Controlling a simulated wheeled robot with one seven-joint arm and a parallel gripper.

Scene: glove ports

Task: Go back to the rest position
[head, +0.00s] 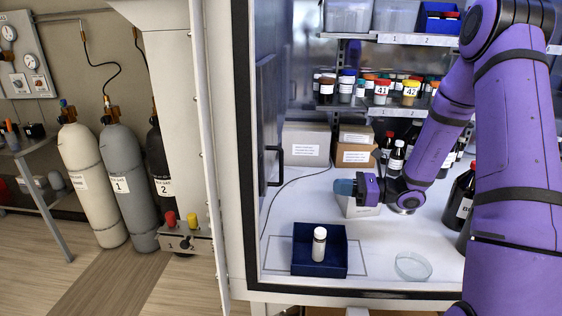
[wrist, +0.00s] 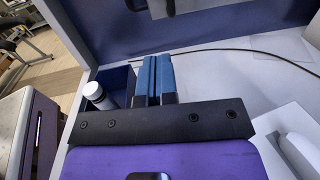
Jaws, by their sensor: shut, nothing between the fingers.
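My gripper (head: 345,187) is inside the cabinet in the head view, at the end of my purple arm, above the white work surface. In the wrist view its two blue fingers (wrist: 153,78) are together with nothing between them. A dark blue tray (head: 320,265) stands on the work surface, below and to the left of the gripper. A white-capped vial (head: 319,245) stands upright in the tray. In the wrist view the vial (wrist: 95,93) and part of the tray (wrist: 118,80) show left of the fingers, apart from them.
A glass dish (head: 413,266) lies right of the tray. Cardboard boxes (head: 306,144) and dark bottles stand behind and right of my gripper. A shelf (head: 400,110) of small jars is above. The cabinet's frame (head: 243,150) borders the opening at left. A thin cable crosses the surface.

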